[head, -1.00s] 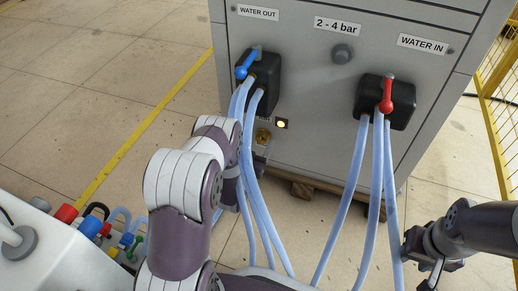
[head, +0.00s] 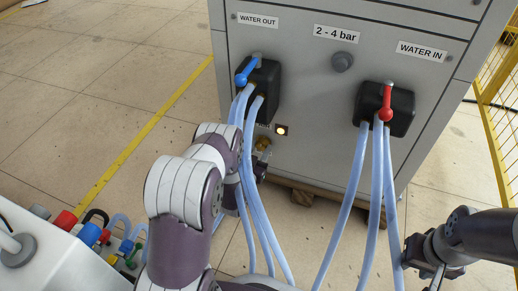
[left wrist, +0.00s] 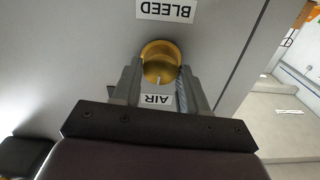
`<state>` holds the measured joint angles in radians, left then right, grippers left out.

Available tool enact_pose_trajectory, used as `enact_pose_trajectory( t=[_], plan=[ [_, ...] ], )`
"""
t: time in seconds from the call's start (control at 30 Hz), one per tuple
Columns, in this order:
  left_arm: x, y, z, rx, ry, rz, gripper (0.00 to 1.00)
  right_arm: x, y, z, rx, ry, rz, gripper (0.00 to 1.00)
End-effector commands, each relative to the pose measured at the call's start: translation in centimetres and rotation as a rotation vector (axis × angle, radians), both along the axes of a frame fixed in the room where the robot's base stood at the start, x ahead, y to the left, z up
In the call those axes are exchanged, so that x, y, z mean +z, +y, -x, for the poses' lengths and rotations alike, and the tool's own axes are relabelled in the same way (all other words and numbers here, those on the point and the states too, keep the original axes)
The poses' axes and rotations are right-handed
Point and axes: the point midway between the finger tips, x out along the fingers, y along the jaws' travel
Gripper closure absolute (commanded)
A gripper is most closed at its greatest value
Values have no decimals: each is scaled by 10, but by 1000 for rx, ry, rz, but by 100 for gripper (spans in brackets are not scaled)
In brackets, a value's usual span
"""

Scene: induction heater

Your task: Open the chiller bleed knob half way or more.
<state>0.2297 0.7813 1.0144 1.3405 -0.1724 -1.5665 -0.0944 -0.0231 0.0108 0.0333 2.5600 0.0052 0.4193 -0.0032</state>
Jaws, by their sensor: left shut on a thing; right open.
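The bleed knob is a round brass knob (left wrist: 160,54) on the grey cabinet face, below an upside-down BLEED label (left wrist: 166,9) in the left wrist view. The two fingers of my left gripper (left wrist: 159,78) stand one on each side of it, shut on it. My right gripper (head: 431,274) is open and empty at the lower right, away from the cabinet.
Blue hoses (head: 343,195) hang from the blue-handled WATER OUT block (head: 262,80) and the red-handled WATER IN block (head: 401,110). A small lit lamp (head: 281,130) sits by the knob. A white unit with coloured fittings (head: 60,255) stands lower left. Yellow fencing (head: 496,100) is at right.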

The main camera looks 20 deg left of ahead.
Motion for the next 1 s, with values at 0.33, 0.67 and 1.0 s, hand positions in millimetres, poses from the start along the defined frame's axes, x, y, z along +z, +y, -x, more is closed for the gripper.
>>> enact_pose_trajectory(
  t=[0.33, 0.67, 1.0],
  plan=[
    [1, -1, 1, 0, 21, -288, 87, 16, 0, 0, 0, 0, 0, 57],
    [0, -3, 1, -1, 39, -602, 87, 28, 0, 0, 0, 0, 0, 57],
    [-2, -4, 1, -1, 56, -925, 88, 39, 0, 0, 0, 0, 0, 57]
  ],
)
